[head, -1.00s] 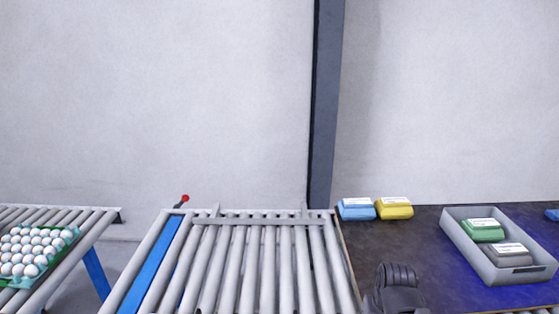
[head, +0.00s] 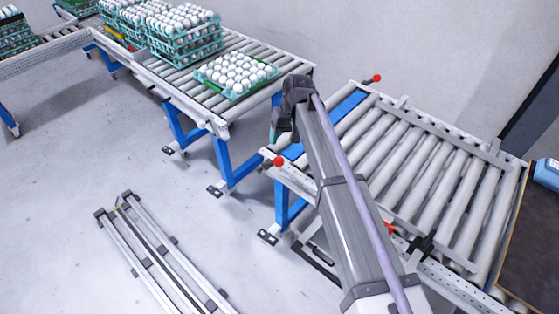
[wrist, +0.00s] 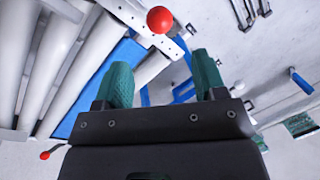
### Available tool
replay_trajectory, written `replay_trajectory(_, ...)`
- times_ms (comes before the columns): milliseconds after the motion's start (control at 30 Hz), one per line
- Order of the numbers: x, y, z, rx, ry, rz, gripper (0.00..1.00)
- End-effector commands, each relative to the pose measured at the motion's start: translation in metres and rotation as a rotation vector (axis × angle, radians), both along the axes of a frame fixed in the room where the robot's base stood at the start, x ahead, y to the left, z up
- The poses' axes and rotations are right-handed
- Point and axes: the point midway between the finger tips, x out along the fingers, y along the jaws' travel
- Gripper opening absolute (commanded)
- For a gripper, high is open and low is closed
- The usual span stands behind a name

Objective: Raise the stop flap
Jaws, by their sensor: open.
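The stop flap looks to be the blue strip (head: 348,106) across the left end of the roller conveyor, lying about level with the rollers. My arm hides part of it. A red ball knob (head: 278,162) sits at its near end and another red knob (head: 376,78) at its far end. My gripper (head: 276,132) is above and left of the near knob, fingers downward. In the wrist view, the open green fingers (wrist: 162,78) are empty. The near red knob (wrist: 160,20) shows beyond them, and the blue strip (wrist: 96,88) lies to the left.
The left roller conveyor (head: 213,122) carries a tray of white eggs (head: 236,90) near its end, with stacked egg trays (head: 185,48) behind. A floor gap separates the two conveyors. Floor rails (head: 160,255) lie at lower left. A dark table (head: 530,265) stands at right.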

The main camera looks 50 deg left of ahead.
Motion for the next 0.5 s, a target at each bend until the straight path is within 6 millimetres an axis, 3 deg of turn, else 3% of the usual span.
replay_trajectory(167,-0.002,0.0,-0.019,-0.001,-0.001,-0.001,0.64)
replay_trajectory(500,-0.015,0.006,-0.097,-0.001,-0.001,-0.002,0.64)
